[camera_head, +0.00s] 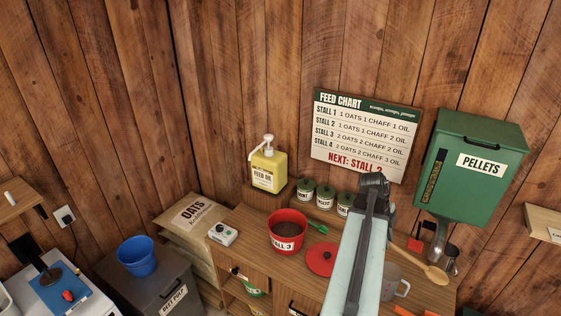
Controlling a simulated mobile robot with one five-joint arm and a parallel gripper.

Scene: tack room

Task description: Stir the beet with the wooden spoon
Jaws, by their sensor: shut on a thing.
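A red bucket (287,244) labelled STALL 3 stands on the wooden bench, with dark brown feed (289,228) inside; I cannot tell for certain that this is the beet. The wooden spoon (430,268) slants down to the right from behind my arm, its bowl to the right of the arm. It appears raised off the bench and well to the right of the bucket. My gripper (391,238) is mostly hidden behind my pale arm and is shut on the spoon's handle. The handle's upper end is hidden.
A red round lid (322,260) and a green scoop (317,228) lie right of the bucket. Labelled tins (305,189) and a yellow pump bottle (269,167) stand behind. A grey mug (396,283) is right of my arm. A green pellets bin (470,165) hangs at right.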

